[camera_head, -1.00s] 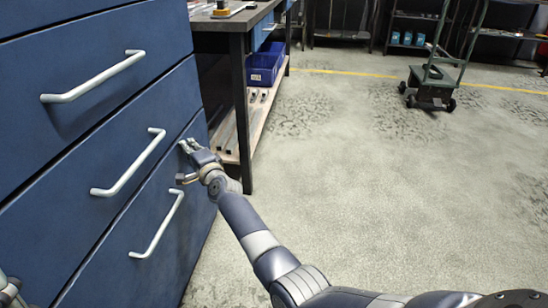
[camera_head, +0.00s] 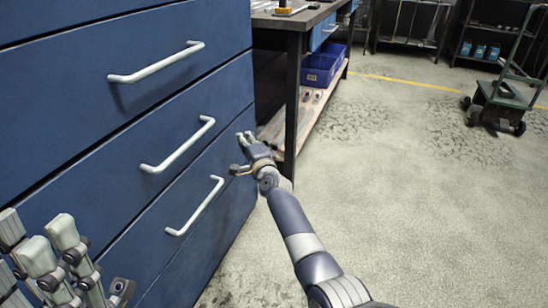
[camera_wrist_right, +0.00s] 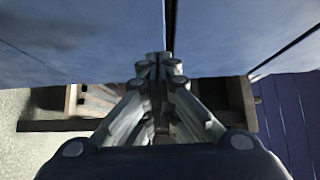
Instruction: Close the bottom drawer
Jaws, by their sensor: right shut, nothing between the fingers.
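The blue bottom drawer (camera_head: 178,248) has a pale bar handle (camera_head: 195,205). Its front looks about level with the drawers above; a small gap is hard to rule out. My right gripper (camera_head: 244,140) is at the upper right corner of this drawer front, above and right of the handle. Whether it touches the front is unclear. In the right wrist view the gripper (camera_wrist_right: 160,66) has its fingers together and empty, against blue panels with a dark seam between them. My left gripper (camera_head: 40,245) is at the lower left, in front of the drawers, partly cut off by the frame.
The middle drawer handle (camera_head: 178,145) and top drawer handle (camera_head: 155,62) are above. The floor (camera_head: 400,190) to the right is open, with a green cart (camera_head: 500,95) farther back.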

